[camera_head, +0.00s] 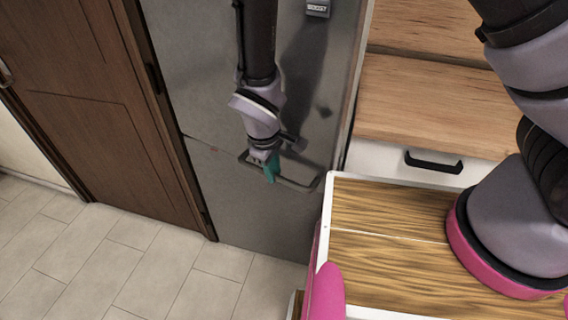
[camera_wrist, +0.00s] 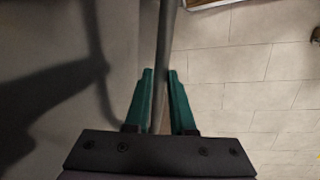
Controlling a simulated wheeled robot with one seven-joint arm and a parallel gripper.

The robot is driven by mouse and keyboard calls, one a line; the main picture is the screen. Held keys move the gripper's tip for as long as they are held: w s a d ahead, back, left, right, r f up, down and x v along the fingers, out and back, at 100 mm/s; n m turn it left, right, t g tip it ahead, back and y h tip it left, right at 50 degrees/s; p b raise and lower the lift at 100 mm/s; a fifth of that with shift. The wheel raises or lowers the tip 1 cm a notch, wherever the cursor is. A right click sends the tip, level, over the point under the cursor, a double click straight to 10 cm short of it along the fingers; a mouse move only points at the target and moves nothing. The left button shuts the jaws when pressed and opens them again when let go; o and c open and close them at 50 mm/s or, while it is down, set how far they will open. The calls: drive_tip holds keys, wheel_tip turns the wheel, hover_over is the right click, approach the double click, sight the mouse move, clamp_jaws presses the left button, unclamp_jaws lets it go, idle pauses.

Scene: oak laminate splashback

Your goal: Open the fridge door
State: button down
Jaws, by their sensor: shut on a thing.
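The fridge (camera_head: 215,90) is a tall grey cabinet with a seam between an upper and a lower door panel. A horizontal bar handle (camera_head: 301,185) is on the lower door (camera_head: 225,200), just below the seam. My gripper (camera_head: 268,168), with teal fingers, reaches down to the handle from above and is shut on it near its left part. In the wrist view, my gripper (camera_wrist: 160,85) has one finger on each side of the handle bar (camera_wrist: 166,35). The grey door face lies to the left there. I see no clear gap at the lower door.
A brown wooden door (camera_head: 90,100) stands left of the fridge. To the right is an oak counter (camera_head: 430,105) above a white drawer with a black handle (camera_head: 433,162). The tiled floor (camera_head: 130,260) in front of the fridge is clear.

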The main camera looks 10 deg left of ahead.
drive_tip(key=s+a+m, duration=0.4)
drive_tip(key=s+a, duration=0.7)
drive_tip(key=s, duration=0.1)
drive_tip(key=shift+s+m+h, duration=0.3)
drive_tip(key=shift+m+h, duration=0.1)
drive_tip(key=shift+a, duration=0.15)
drive_tip(key=c, duration=0.8)
unclamp_jaws()
drive_tip(key=shift+o, duration=0.2)
drive_tip(key=v, duration=1)
drive_tip(key=shift+r, duration=0.4)
drive_tip(key=shift+w, duration=0.1)
